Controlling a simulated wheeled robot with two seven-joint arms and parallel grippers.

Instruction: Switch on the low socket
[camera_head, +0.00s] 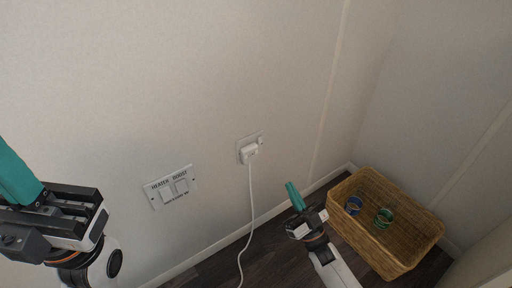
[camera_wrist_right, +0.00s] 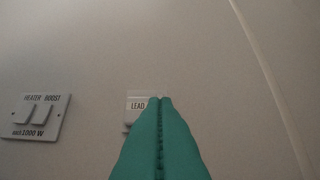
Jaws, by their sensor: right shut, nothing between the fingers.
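The low socket (camera_head: 241,144) is a white plate on the wall with a white plug (camera_head: 249,153) in it and a small rocker switch (camera_head: 260,140) at its upper right. In the right wrist view a label reading LEAD (camera_wrist_right: 136,105) shows, and the rest there is largely hidden behind my fingers. My right gripper (camera_head: 290,185) is shut and empty, below and right of the socket in the head view, apart from it. Its teal fingers (camera_wrist_right: 160,99) point toward the wall. My left gripper (camera_head: 12,172) is at the left edge, its fingertips cut off.
A double switch plate marked HEATER and BOOST (camera_head: 172,187) is left of the socket, also in the wrist view (camera_wrist_right: 36,117). A white cord (camera_head: 252,205) hangs from the plug to the floor. A wicker basket (camera_head: 400,260) with blue and green rolls stands in the right corner.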

